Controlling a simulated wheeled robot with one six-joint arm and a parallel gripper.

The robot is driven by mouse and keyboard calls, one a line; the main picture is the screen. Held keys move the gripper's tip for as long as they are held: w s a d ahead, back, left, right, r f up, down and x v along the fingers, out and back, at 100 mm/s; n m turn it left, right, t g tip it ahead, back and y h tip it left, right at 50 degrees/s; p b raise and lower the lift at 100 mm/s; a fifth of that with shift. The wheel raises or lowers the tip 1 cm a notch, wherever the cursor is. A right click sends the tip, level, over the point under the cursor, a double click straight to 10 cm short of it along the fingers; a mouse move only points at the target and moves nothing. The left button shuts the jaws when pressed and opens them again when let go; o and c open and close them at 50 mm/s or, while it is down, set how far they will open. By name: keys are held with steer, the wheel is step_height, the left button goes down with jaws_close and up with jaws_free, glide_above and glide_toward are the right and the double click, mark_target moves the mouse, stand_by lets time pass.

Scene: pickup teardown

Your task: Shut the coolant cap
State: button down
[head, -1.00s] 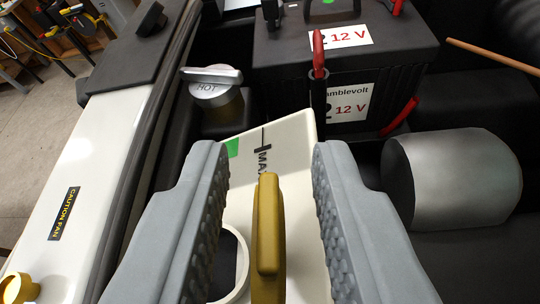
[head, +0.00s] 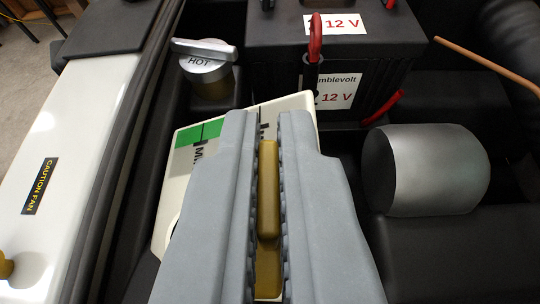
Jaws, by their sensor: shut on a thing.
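The coolant tank (head: 205,150) is a cream-white box with a green patch and black level marks, lying below my gripper. My gripper (head: 268,128) is shut on the mustard-yellow coolant cap (head: 268,190), with the ribbed jaws on both sides of its upright grip. The jaws hide most of the cap and much of the tank. Part of a round rim shows at the left jaw's edge; the rest of it is hidden. I cannot tell how the cap sits relative to the tank's opening.
A silver cap marked HOT (head: 207,62) stands behind the tank to the left. A black 12 V battery (head: 390,45) with red cable ends is at the back. A silver cylinder (head: 435,170) lies on the right. A white panel (head: 85,150) runs along the left.

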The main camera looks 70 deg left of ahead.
steer(key=s+n+t, duration=0.1)
steer(key=s+a+n+t, duration=0.1)
steer(key=s+n, duration=0.1)
steer(key=shift+a+f+h, duration=0.1)
steer(key=shift+a+h, duration=0.05)
steer(key=shift+h, duration=0.15)
steer(key=s+n+t, duration=0.1)
steer(key=s+a+f+n, duration=0.1)
steer(key=shift+s+f+n+t, duration=0.1)
steer(key=shift+s+n+t, duration=0.05)
steer(key=shift+n+t, duration=0.2)
steer(key=shift+s+a+f+n+t, duration=0.2)
steer(key=shift+s+f+n+t, duration=0.35)
steer(key=shift+n, duration=0.25)
steer(key=shift+s+a+f+n+t, duration=0.15)
steer(key=shift+s+f+n+t, duration=0.35)
steer(key=shift+f+n, duration=0.2)
steer(key=c, duration=1.6)
jaws_free()
steer(key=shift+d, duration=0.1)
steer(key=v, duration=1.7)
steer(key=shift+s+r, duration=0.15)
steer(key=shift+r, duration=0.05)
